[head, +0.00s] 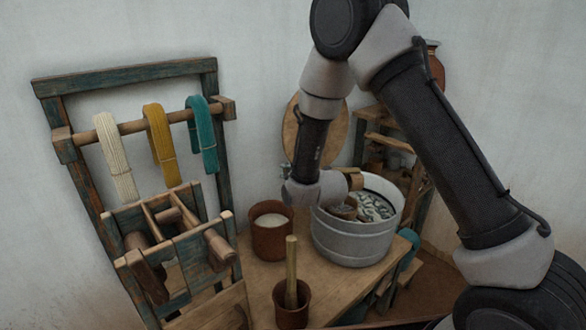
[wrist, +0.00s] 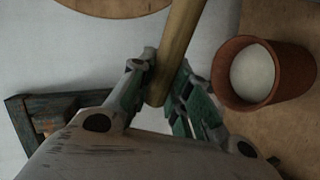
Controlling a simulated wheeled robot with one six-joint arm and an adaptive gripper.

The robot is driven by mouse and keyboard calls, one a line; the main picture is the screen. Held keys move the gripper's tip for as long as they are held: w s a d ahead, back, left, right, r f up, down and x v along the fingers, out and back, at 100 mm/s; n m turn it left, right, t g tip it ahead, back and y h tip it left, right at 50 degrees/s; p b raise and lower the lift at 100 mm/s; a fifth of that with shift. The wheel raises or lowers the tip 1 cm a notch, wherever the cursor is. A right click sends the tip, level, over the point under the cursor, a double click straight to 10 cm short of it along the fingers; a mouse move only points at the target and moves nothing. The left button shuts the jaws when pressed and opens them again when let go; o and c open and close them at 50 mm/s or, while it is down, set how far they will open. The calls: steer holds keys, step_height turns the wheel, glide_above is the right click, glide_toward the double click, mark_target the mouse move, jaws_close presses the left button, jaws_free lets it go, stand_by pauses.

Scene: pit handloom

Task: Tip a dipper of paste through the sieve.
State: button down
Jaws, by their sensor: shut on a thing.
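In the wrist view my gripper (wrist: 165,82) is shut on a wooden handle (wrist: 180,40), which runs up out of the picture. I take it for the dipper's handle; its bowl end is not in this view. In the head view my wrist hides most of the gripper, beside the rim of a grey metal tub (head: 345,246). The tub holds a grey and white lumpy mass (head: 373,207). A brown rounded piece (head: 344,211) shows inside the tub; I cannot tell what it is. A brown pot (head: 271,243) holds white paste (wrist: 252,74). I cannot clearly make out the sieve.
A smaller brown pot (head: 291,312) with an upright wooden stick (head: 291,265) stands at the table's front. A wooden loom frame (head: 125,75) with white, yellow and teal yarn is at the left. A tan disc (head: 293,125) leans against the wall. Shelves (head: 380,140) stand behind.

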steer(key=shift+s+a+f+n, duration=0.2)
steer(key=shift+a+f+n, duration=0.15)
steer(key=shift+a+f, duration=0.35)
steer(key=shift+s+a+f+n, duration=0.15)
steer(key=shift+a+f+n, duration=0.2)
steer(key=shift+f, duration=0.6)
steer(key=shift+h, duration=0.3)
